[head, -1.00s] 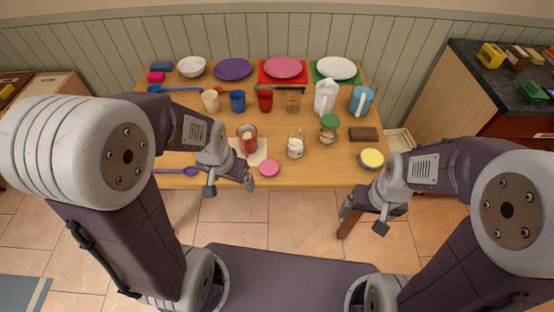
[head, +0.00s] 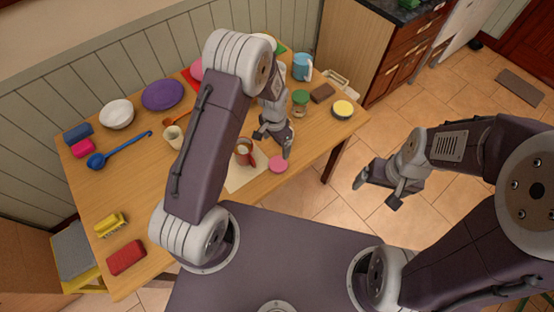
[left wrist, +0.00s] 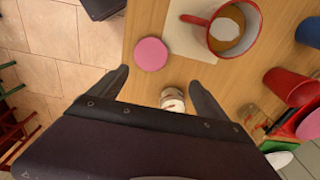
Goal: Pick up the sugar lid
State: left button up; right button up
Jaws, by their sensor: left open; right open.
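A round pink lid (head: 278,164), which I take to be the sugar lid, lies flat near the table's front edge. It also shows in the left wrist view (left wrist: 150,54), a little past my open fingertips. My left gripper (head: 273,143) is open and empty, above the table just behind the lid, apart from it. A small open jar (left wrist: 172,100) with pale contents shows between the left fingers, lower down; my arm mostly hides it in the head view. My right gripper (head: 376,194) is open and empty, out over the floor to the right of the table.
A red mug (head: 245,155) with brown and white contents stands on a pale mat (head: 240,182) beside the pink lid. A green-lidded jar (head: 300,97) and a yellow-lidded container (head: 342,109) stand to the right. A red cup (left wrist: 290,85) is near the left gripper.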

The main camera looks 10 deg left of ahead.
aim_at(278, 163)
pick_arm(q)
jog(key=shift+g, duration=0.3)
jog(key=f, duration=0.1)
jog(key=s+f, duration=0.1)
jog(key=d+f+p, duration=0.1)
jog(key=f, duration=0.1)
jog(key=shift+s, duration=0.25)
jog(key=shift+a+f, duration=0.1)
jog(key=shift+f, duration=0.2)
jog(key=f, duration=0.1)
jog(key=f+p, duration=0.1)
jog(key=f, duration=0.3)
jog(key=shift+s+d, duration=0.1)
jog(key=shift+d, duration=0.2)
jog(key=shift+f, duration=0.15)
jog(key=c, duration=1.4)
pick_arm(e)
jog(key=r, duration=0.2)
jog(key=shift+w+d+r, duration=0.25)
jog(key=shift+d+r, duration=0.05)
jog(key=shift+d, duration=0.05)
